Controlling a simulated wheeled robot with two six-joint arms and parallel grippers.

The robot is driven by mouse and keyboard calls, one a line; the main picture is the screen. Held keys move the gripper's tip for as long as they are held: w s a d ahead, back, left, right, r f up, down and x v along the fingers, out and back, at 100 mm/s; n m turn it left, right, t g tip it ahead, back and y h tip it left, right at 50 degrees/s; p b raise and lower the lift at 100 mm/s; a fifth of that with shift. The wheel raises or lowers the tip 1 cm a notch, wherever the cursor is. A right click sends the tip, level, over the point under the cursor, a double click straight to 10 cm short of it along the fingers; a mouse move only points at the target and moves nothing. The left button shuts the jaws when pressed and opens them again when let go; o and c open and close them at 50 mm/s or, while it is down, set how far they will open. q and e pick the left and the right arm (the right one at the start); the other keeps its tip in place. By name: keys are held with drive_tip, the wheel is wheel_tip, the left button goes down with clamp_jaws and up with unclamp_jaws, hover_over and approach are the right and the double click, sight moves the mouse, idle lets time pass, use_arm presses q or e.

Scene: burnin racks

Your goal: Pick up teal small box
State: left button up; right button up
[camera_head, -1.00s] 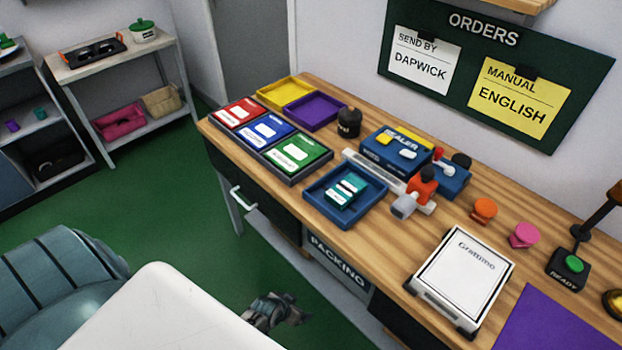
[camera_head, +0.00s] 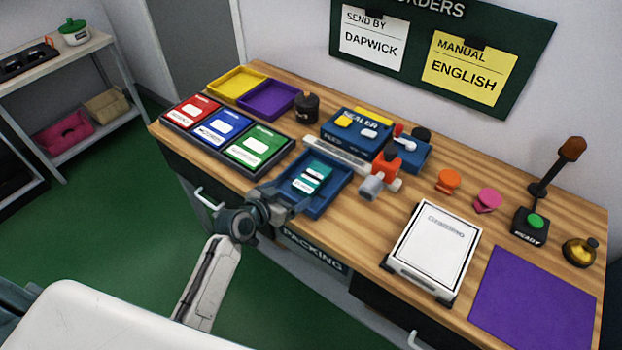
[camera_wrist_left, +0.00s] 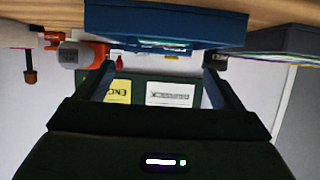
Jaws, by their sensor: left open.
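The teal small box (camera_head: 312,172) with white labels lies in the blue tray (camera_head: 327,208) on the wooden bench. There may be more than one teal box in the tray; I cannot tell. My left gripper (camera_head: 292,203) is at the tray's near left edge, short of the box. In the left wrist view, which looks upside down, my left gripper (camera_wrist_left: 158,88) has its two fingers apart with nothing between them. The blue tray (camera_wrist_left: 165,22) is beyond the fingers, and a sliver of the teal box (camera_wrist_left: 165,44) shows at its rim. My right gripper is out of view.
Red (camera_head: 190,110), blue (camera_head: 223,127) and green (camera_head: 258,146) trays stand left of the blue tray. A sealer (camera_head: 355,135) and an orange-and-grey tool (camera_head: 383,172) stand to its right. A white-topped device (camera_head: 433,248) and purple mat (camera_head: 535,305) lie farther right.

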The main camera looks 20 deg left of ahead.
sight(309, 180)
use_arm(q)
drive_tip(key=p+x, duration=0.1)
drive_tip(key=x, duration=0.3)
drive_tip(key=shift+w+d, duration=0.15)
drive_tip(key=shift+w, duration=0.1)
drive_tip(key=shift+w+f, duration=0.15)
drive_tip(key=shift+w, duration=0.05)
drive_tip(key=shift+w+d+p, duration=0.15)
drive_tip(key=shift+w+p, duration=0.15)
drive_tip(key=shift+w, duration=0.2)
drive_tip(key=p+x, duration=0.1)
drive_tip(key=x, duration=0.2)
drive_tip(key=shift+f, duration=0.15)
drive_tip(key=shift+w+d+f, duration=0.1)
drive_tip(key=shift+w+f, duration=0.25)
drive_tip(key=shift+w, duration=0.2)
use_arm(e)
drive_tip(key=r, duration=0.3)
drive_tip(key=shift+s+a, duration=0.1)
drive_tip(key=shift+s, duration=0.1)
use_arm(q)
drive_tip(key=shift+c, duration=0.2)
drive_tip(key=c, duration=1.1)
drive_tip(key=shift+c, duration=0.4)
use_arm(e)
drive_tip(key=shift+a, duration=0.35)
